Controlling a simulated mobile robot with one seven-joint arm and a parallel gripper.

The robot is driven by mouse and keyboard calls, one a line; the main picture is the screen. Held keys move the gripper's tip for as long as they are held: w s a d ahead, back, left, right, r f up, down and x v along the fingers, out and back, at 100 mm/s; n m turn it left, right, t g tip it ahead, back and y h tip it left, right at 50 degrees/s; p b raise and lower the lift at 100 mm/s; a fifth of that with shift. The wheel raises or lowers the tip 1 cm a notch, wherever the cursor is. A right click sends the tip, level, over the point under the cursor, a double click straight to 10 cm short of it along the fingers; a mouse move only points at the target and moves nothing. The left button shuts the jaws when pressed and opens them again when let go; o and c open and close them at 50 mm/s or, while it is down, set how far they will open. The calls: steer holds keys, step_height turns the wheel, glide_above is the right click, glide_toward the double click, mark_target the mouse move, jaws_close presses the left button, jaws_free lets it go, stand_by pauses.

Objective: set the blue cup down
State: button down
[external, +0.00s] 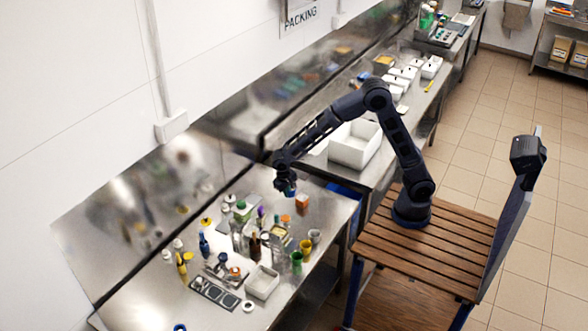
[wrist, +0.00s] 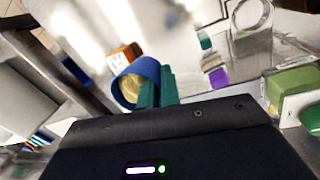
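The blue cup (wrist: 152,68) shows in the wrist view with its round mouth towards the camera and a yellowish inside. My gripper (wrist: 158,88) has teal fingers closed on the cup's wall at its right side, one finger on the inner side and one on the outer. In the external view my gripper (external: 286,187) hangs above the back right part of the steel table (external: 327,205). The cup is small and mostly hidden there. I cannot tell the exact gap between cup and table.
An orange box (external: 302,202) stands close beside my gripper; it also shows in the wrist view (wrist: 123,56). Bottles, a green cup (external: 297,260), a yellow cup (external: 305,248) and a white tray (external: 262,282) crowd the table's middle. A large white bin (external: 354,147) stands behind.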

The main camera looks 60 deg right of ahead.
step_height(320, 180, down, 15)
steer(key=shift+f, duration=0.15)
stand_by(0.4)
steer(key=shift+f, duration=0.1)
steer(key=c, duration=1.6)
jaws_free()
